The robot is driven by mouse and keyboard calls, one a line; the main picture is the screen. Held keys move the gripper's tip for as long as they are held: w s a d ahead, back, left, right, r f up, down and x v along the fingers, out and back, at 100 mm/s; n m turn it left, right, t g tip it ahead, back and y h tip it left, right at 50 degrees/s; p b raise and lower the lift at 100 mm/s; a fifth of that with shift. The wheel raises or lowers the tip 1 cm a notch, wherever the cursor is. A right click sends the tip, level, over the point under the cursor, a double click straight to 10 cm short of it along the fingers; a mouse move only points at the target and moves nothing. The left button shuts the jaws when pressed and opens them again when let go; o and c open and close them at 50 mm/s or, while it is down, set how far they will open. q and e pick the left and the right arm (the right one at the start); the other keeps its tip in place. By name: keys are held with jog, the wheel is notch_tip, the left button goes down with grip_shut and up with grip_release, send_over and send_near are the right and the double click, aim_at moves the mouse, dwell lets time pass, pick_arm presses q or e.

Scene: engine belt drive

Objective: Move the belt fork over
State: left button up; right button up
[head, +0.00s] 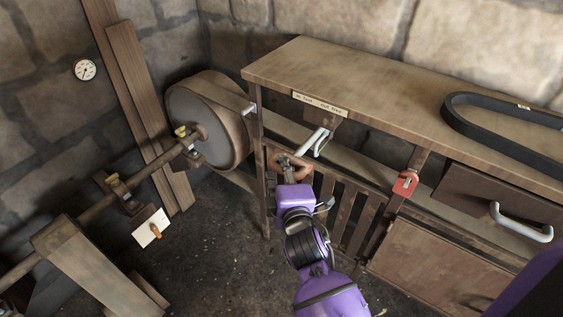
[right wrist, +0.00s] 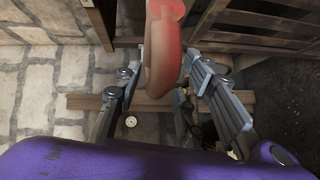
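A reddish-brown rounded grip (head: 303,166) sits below the bench's label plate (head: 320,103), and I take it as the belt fork's handle. It also shows large in the right wrist view (right wrist: 164,45). My right gripper (head: 290,163) is at this grip. In the right wrist view its fingers (right wrist: 168,88) stand apart on either side of the grip, and I cannot tell whether they touch it. A pale metal piece (head: 315,142) hangs just beyond, under the bench edge. The fork's prongs are not clearly visible. My left gripper is out of view.
A wide wooden drum (head: 222,118) on a shaft (head: 155,163) stands left of the bench (head: 385,90). A black belt (head: 470,128) lies on the bench top. A red padlock (head: 405,184) hangs on the front. A drawer handle (head: 520,224) juts out at right. A white tag (head: 150,228) hangs at left.

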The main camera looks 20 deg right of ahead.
jog(key=shift+s+a+r, duration=0.1)
jog(key=shift+s+r, duration=0.05)
jog(key=shift+c, duration=1.1)
grip_shut()
